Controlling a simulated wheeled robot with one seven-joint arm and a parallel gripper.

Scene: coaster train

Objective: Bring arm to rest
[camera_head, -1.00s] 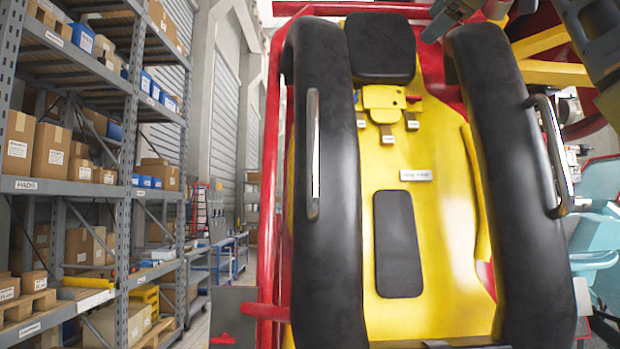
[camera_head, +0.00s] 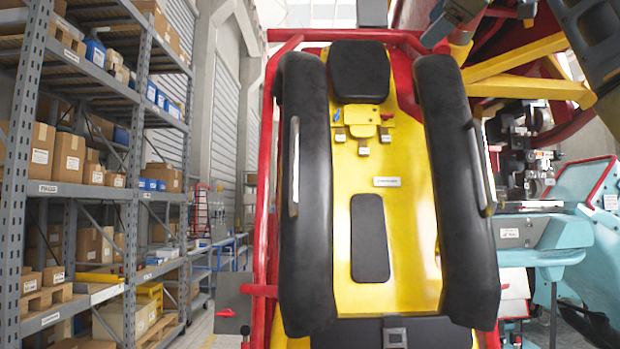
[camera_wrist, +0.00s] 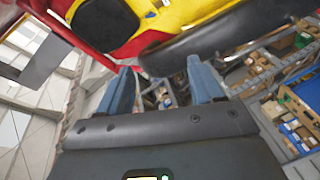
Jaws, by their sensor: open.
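My gripper (camera_wrist: 160,88) shows in the wrist view with its two blue fingers spread wide and nothing between them. The yellow seat (camera_head: 398,235) with black shoulder restraints (camera_head: 303,190) stands in the middle of the head view. It also shows at the top of the wrist view (camera_wrist: 170,20), beyond the fingers. Parts of my arm (camera_head: 600,40) show at the upper right of the head view.
Metal shelves (camera_head: 92,190) with boxes line the left side. A red tube frame (camera_head: 268,180) surrounds the seat. Yellow beams (camera_head: 530,88) and teal car parts (camera_head: 575,225) fill the right. A narrow strip of floor (camera_head: 205,325) shows between shelves and seat.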

